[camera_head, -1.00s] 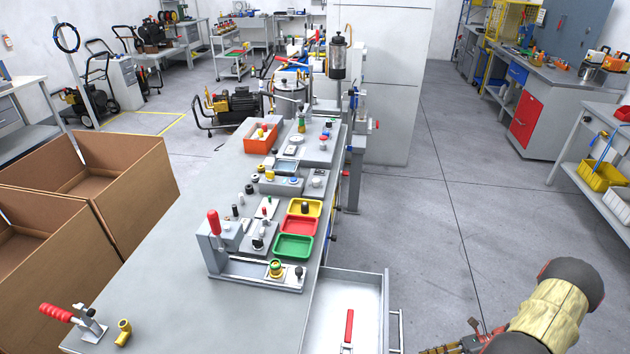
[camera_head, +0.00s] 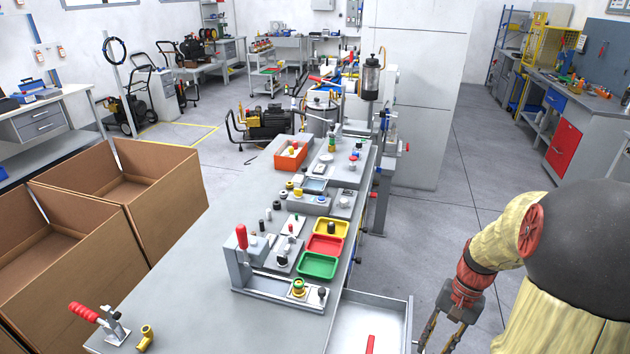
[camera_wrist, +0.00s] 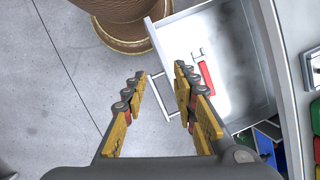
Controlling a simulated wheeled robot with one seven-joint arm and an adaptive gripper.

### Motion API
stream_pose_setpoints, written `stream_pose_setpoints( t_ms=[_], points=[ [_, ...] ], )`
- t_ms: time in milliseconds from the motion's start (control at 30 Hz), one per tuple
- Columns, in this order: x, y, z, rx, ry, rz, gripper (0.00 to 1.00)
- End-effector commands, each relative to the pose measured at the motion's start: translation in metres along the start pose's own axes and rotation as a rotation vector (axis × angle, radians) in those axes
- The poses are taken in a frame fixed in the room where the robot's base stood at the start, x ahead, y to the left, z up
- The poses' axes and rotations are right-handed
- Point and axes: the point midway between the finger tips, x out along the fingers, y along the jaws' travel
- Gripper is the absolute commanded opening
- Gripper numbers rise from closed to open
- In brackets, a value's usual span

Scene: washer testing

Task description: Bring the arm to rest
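My arm enters the head view at the right, and my gripper (camera_head: 440,338) hangs at the lower right, beside the open drawer (camera_head: 404,318). The fingertips are partly cut off by the bottom edge. A red-handled tool (camera_wrist: 206,78) lies inside the drawer.
The grey workbench (camera_head: 200,300) carries a clamp fixture (camera_head: 275,285), yellow, red and green trays (camera_head: 318,266) and a red-handled clamp (camera_head: 100,322). Cardboard boxes (camera_head: 165,215) stand at the left. Floor right of the bench is open (camera_head: 430,225).

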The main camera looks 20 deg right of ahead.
Motion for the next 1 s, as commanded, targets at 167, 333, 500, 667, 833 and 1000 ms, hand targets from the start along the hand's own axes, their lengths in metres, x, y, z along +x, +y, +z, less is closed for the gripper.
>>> stream_pose_setpoints(
  t_ms=[167,333,500,667,833,1000],
  points=[
    [-0.033,-0.029,0.038,-0.219,0.147,0.053,0.28],
    [-0.057,-0.052,0.076,-0.395,0.275,0.087,0.28],
    [-0.077,-0.072,0.117,-0.544,0.398,0.097,0.28],
    [-0.094,-0.088,0.159,-0.682,0.506,0.084,0.28],
    [-0.115,-0.107,0.202,-0.822,0.622,0.032,0.28],
    [-0.133,-0.123,0.235,-0.935,0.702,-0.022,0.28]
  ],
)
